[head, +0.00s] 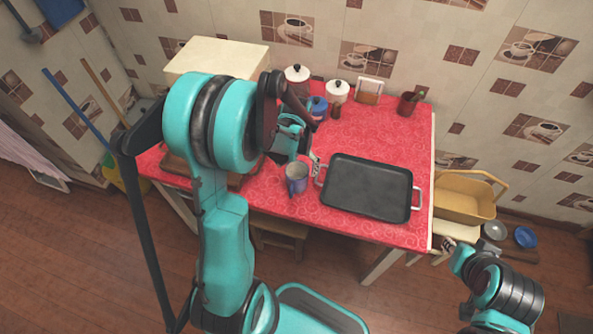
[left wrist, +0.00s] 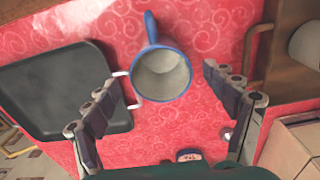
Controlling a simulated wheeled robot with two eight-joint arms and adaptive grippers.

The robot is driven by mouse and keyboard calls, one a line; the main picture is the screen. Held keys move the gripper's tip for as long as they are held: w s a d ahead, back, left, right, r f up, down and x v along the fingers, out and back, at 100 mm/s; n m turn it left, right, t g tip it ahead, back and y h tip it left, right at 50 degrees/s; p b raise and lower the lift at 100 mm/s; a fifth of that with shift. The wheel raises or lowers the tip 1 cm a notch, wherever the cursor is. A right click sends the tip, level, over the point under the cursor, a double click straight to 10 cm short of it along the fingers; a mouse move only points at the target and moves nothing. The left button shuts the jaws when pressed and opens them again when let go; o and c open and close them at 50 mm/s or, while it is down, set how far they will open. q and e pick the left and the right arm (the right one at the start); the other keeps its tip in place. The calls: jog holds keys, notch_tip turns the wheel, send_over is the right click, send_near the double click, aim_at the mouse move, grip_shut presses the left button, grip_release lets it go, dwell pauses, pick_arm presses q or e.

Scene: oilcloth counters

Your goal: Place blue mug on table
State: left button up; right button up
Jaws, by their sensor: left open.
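The blue mug (head: 296,178) stands upright on the red cloth of the table (head: 270,206), near its front edge and left of the black tray. In the left wrist view the mug (left wrist: 162,75) shows from above, with a blue rim, a pale empty inside and its handle pointing up in the picture. My left gripper (head: 303,162) is just behind the mug in the head view. Its fingers are open on either side of the mug in the wrist view, with gaps to it. My right gripper (head: 449,244) is off the table's right side, and its finger opening is unclear.
The black tray (head: 367,187) with white handles lies close right of the mug. Canisters (head: 337,91), a blue container (head: 317,107) and a brown cup (head: 408,104) stand at the back. A cream box (head: 217,57) is back left. A yellow basin (head: 465,197) is beyond the right edge.

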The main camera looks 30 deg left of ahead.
pick_arm(q)
notch_tip(320, 180, up, 7)
jog(key=p, duration=0.2)
jog(key=s+d+r+m+t, duration=0.2)
jog(key=s+d+r+t, duration=0.5)
jog(key=s+d+r, duration=0.3)
jog(key=shift+s+d+r+m, duration=0.25)
jog(key=shift+r+m, duration=0.15)
jog(key=shift+r, duration=0.55)
pick_arm(e)
notch_tip(320, 180, up, 2)
jog(key=shift+r, duration=0.25)
pick_arm(q)
jog(key=shift+f+b, duration=0.75)
pick_arm(e)
jog(key=shift+f, duration=0.7)
